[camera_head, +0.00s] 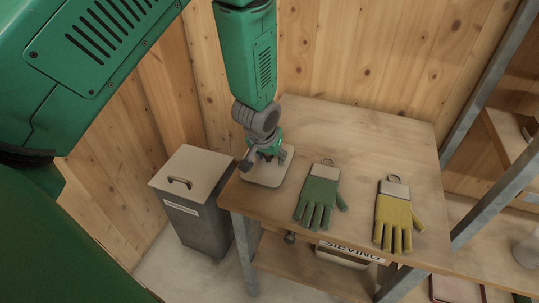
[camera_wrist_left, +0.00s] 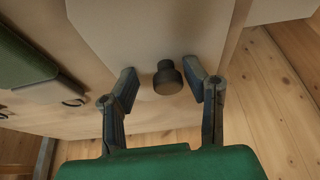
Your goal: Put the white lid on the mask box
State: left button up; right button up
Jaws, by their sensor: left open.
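The white lid (camera_head: 262,178) lies flat on the wooden table near its left end. In the left wrist view the lid (camera_wrist_left: 150,30) is a pale plate with a dark round knob (camera_wrist_left: 167,78). My left gripper (camera_head: 266,152) is over the lid, pointing down. In the left wrist view its two fingers (camera_wrist_left: 164,84) are apart, one on each side of the knob, without a visible grip on it. I cannot make out for certain which container is the mask box. My right gripper is not in view.
A grey bin (camera_head: 205,232) with a handled pale top stands on the floor left of the table (camera_head: 350,125). Green (camera_head: 318,195) and yellow gloves (camera_head: 393,215) lie right of the lid. A box labelled SIEVING (camera_head: 345,257) sits on the lower shelf. Metal shelving stands at right.

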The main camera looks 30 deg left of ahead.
aim_at(264, 167)
pick_arm(q)
jog(key=shift+s+r+b, duration=0.1)
jog(key=shift+r+b, duration=0.15)
jog(key=shift+b, duration=0.1)
jog(key=v, duration=0.4)
jog(key=a+v, duration=0.1)
jog(key=shift+s+r+p, duration=0.1)
jog(key=shift+r+p, duration=0.3)
jog(key=shift+r, duration=0.05)
jog(key=v, duration=0.7)
jog(key=shift+s+d+p, duration=0.2)
jog(key=shift+d+p, duration=0.1)
jog(key=shift+p, duration=0.15)
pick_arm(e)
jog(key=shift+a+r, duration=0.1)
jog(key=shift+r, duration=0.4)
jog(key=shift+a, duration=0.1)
